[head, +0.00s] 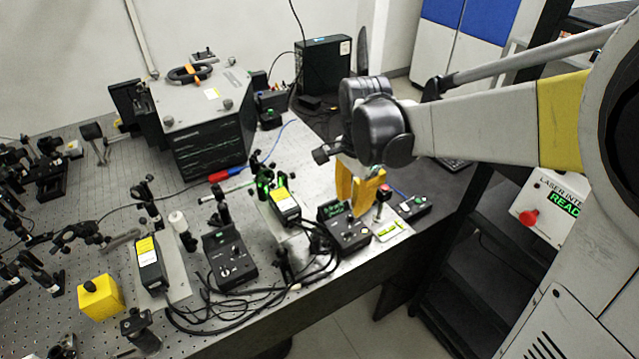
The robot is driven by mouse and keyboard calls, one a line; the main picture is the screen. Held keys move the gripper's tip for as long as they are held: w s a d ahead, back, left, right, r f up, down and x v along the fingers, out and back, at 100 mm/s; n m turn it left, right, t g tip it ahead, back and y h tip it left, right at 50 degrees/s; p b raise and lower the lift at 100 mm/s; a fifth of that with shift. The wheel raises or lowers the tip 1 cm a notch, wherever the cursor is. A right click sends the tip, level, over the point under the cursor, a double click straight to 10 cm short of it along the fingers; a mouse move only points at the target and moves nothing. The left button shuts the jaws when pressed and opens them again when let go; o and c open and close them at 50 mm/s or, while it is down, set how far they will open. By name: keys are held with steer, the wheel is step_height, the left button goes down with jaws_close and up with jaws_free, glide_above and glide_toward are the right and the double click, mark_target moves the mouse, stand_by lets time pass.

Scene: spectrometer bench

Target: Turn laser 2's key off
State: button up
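Two black laser control boxes stand near the bench's front edge. The right control box (350,236) has a lit green display and small controls on its top. The left control box (229,260) has a pale round knob or key on top. I cannot read which one belongs to laser 2. A yellow-labelled laser head (285,205) sits left of the right box, and another laser head (148,265) sits left of the left box. My gripper (353,208) points down over the back of the right box, its yellow fingers apart and empty. Whether it touches anything is unclear.
Black cables (316,258) loop along the front edge. A yellow block (100,297) and optics mounts stand left. A large dark instrument (205,120) stands behind.

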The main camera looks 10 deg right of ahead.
mark_target(348, 233)
steer(key=shift+m, duration=0.4)
steer(key=f+b, duration=0.3)
steer(key=f, duration=0.8)
steer(key=shift+w+f+b, duration=0.2)
steer(key=shift+b, duration=0.15)
steer(key=shift+c, duration=0.4)
jaws_close()
